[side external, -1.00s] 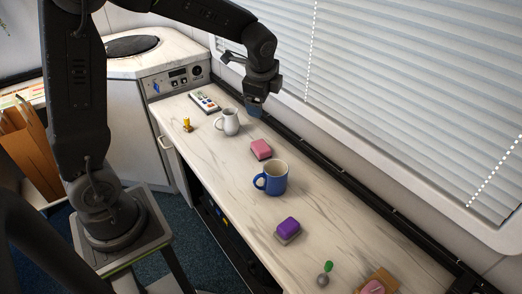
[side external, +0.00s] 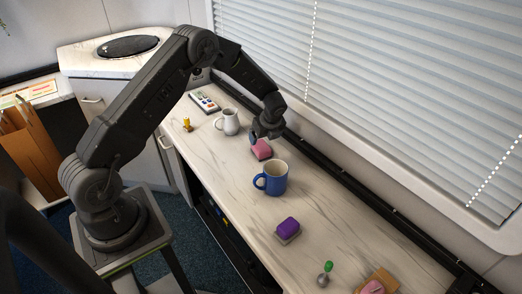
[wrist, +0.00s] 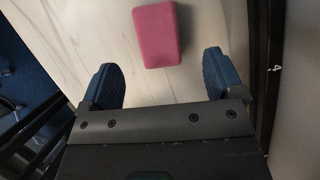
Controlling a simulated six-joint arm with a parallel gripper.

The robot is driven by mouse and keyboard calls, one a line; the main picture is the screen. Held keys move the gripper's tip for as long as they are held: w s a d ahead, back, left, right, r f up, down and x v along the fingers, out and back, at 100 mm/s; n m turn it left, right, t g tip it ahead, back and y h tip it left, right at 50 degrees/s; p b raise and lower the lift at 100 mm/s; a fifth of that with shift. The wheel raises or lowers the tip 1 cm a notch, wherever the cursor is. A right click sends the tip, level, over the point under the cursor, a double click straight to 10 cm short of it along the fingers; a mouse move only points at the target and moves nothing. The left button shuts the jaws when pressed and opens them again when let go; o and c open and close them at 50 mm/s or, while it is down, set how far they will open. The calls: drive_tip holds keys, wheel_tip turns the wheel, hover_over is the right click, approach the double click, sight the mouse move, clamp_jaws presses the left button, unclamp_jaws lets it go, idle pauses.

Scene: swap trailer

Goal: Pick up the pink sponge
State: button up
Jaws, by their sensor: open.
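The pink sponge (side external: 261,150) lies on the marble-patterned counter between the white mug and the blue mug. In the wrist view the sponge (wrist: 157,35) lies ahead of my fingertips, roughly between their lines, a little right of centre. My gripper (side external: 266,136) is just above and behind the sponge in the side view and partly overlaps it. In the wrist view my gripper's two blue fingers (wrist: 160,72) are spread wide with nothing between them. I cannot tell the exact height of the fingers above the sponge.
The blue mug (side external: 277,180) stands close in front of the sponge, and the white mug (side external: 229,122) stands to its left. A purple sponge (side external: 288,228) lies nearer the camera. A black rail and window blinds (side external: 390,90) border the counter's back.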

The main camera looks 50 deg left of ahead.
sight(261, 145)
drive_tip(key=shift+s+x, duration=0.1)
drive_tip(key=shift+x, duration=1.65)
drive_tip(key=shift+s+x, duration=0.15)
drive_tip(key=shift+x, duration=1.6)
drive_tip(key=shift+d, duration=0.1)
drive_tip(key=shift+c, duration=0.2)
drive_tip(key=c, duration=1)
drive_tip(key=shift+o, duration=0.2)
drive_tip(key=shift+r, duration=0.1)
